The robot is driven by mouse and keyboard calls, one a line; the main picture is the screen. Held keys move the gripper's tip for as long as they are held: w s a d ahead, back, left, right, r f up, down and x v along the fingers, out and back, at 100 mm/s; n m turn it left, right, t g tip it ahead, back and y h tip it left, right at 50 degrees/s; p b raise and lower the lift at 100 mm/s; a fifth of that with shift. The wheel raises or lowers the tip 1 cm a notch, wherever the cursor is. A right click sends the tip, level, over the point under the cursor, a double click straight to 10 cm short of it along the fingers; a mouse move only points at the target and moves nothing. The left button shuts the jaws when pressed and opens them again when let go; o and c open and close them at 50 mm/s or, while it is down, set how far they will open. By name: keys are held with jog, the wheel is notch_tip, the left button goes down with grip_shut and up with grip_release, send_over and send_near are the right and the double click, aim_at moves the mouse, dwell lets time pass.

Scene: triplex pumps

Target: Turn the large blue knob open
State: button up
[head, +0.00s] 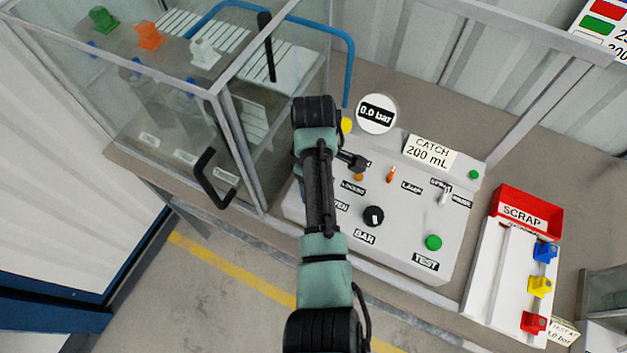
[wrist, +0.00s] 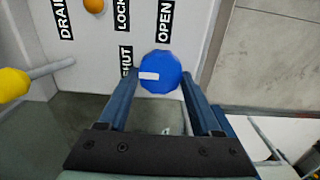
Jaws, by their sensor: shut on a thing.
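The large blue knob (wrist: 163,68) is round and faceted, with a white mark on its left half, in the middle of the wrist view. The mark points left, to the side of the "SHUT" label (wrist: 126,62). The "OPEN" label (wrist: 165,22) lies above the knob. My gripper (wrist: 160,78) has one finger on each side of the knob and is shut on it. In the head view my arm hides the knob and the gripper's fingers.
A yellow knob on a rod (wrist: 14,84) sticks out at the left. An orange knob (wrist: 93,5) is above. In the head view, a glass cabinet (head: 225,110) stands left of my arm. The panel (head: 405,250) carries a black dial (head: 373,216) and a green button (head: 433,242).

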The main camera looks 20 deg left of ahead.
jog(key=c, duration=0.5)
jog(key=shift+r+m, duration=0.1)
jog(key=shift+m, duration=0.2)
jog(key=m+p, duration=0.1)
jog(key=m, duration=0.1)
jog(key=shift+m+p, duration=0.3)
jog(key=shift+p, duration=0.1)
jog(key=m+p, duration=0.1)
jog(key=m, duration=0.2)
jog(key=shift+w+m, duration=0.1)
jog(key=shift+m, duration=0.2)
jog(key=m+p, duration=0.1)
jog(key=m, duration=0.4)
jog(key=shift+w+d+p, duration=0.1)
jog(key=shift+p, duration=0.3)
jog(key=m+p, duration=0.1)
jog(key=m, duration=0.5)
jog(key=shift+w+d, duration=0.1)
